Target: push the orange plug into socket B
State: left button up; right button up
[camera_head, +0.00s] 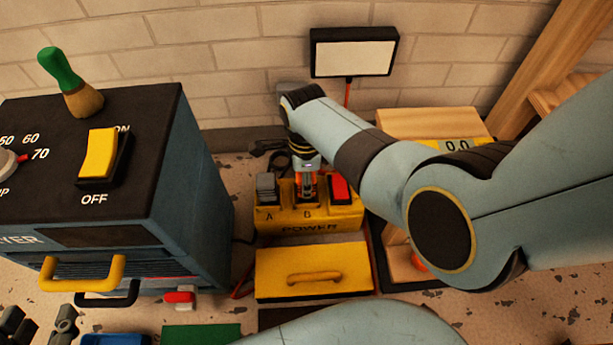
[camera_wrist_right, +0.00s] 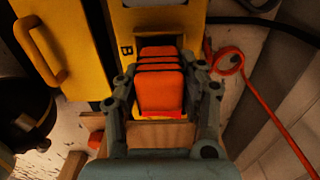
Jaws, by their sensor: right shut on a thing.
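The orange plug (camera_wrist_right: 160,80) is held between the fingers of my right gripper (camera_wrist_right: 163,92), which is shut on it. In the head view the plug (camera_head: 306,184) stands at socket B of the yellow power box (camera_head: 325,219), and my right gripper (camera_head: 305,172) is above it. In the wrist view its far end meets the box beside the letter B. How deep it sits in the socket is hidden. A grey plug (camera_head: 266,186) stands at A. My left gripper (camera_head: 38,325) is at the bottom left corner, fingers apart, with nothing visible between them.
A red switch (camera_head: 340,188) is right of B. A yellow panel with a handle (camera_head: 313,275) lies in front of the box. A blue-grey machine (camera_head: 190,185) stands left. A lamp panel (camera_head: 353,55) is behind. A red cable (camera_wrist_right: 275,125) runs beside the box.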

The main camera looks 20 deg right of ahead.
jog(key=shift+f, duration=0.4)
dwell(0.3)
jog(key=o, duration=1.3)
